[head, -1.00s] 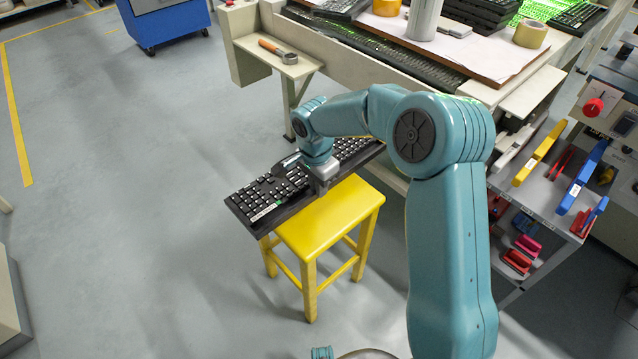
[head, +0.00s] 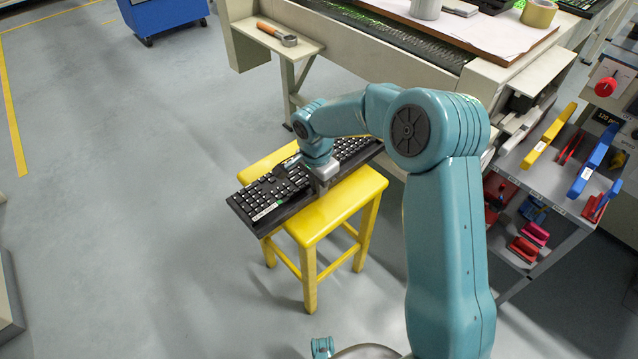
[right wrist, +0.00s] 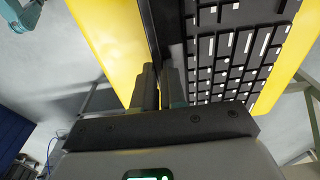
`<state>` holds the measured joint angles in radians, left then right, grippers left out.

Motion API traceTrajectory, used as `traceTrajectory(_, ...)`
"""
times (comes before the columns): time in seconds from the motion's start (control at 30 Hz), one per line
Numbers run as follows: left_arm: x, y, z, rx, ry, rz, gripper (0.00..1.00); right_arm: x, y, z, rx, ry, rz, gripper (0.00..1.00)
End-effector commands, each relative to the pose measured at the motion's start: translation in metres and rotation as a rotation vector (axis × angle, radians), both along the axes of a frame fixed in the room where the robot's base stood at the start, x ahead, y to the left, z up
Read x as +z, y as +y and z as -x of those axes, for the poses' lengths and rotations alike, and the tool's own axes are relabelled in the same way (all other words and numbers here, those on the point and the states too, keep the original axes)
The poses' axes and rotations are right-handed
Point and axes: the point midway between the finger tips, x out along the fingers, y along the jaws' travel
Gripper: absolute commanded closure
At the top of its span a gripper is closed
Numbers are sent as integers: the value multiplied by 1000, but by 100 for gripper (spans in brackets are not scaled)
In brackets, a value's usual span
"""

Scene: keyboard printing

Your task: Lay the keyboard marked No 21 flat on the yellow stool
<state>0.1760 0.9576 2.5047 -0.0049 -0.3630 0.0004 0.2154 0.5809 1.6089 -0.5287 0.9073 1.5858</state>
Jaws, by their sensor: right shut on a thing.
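The black keyboard (head: 265,197) has a small pale label at its near left corner, too small to read. It is over the yellow stool (head: 340,205), roughly level, with its ends sticking out past the seat. I cannot tell whether it touches the seat. My right gripper (head: 320,184) is shut on the keyboard's near long edge. In the right wrist view the fingers (right wrist: 160,88) pinch the edge of the keyboard (right wrist: 232,55), with the yellow seat (right wrist: 98,35) showing on both sides.
A workbench (head: 420,70) stands behind the stool, with a side shelf (head: 275,42) holding a wooden-handled tool. A grey rack (head: 555,185) with coloured tools is at the right. The floor left of the stool is clear.

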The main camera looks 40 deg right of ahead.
Motion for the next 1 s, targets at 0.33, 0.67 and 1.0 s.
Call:
traceTrajectory(0.33,0,0,0,0,0,0,100,1,0,0,0,-2,1,100)
traceTrajectory(0.67,-3,0,0,0,0,0,100,-3,0,-1,0,-2,1,100)
traceTrajectory(1.0,-6,0,0,0,0,0,100,-7,0,0,0,-2,1,100)
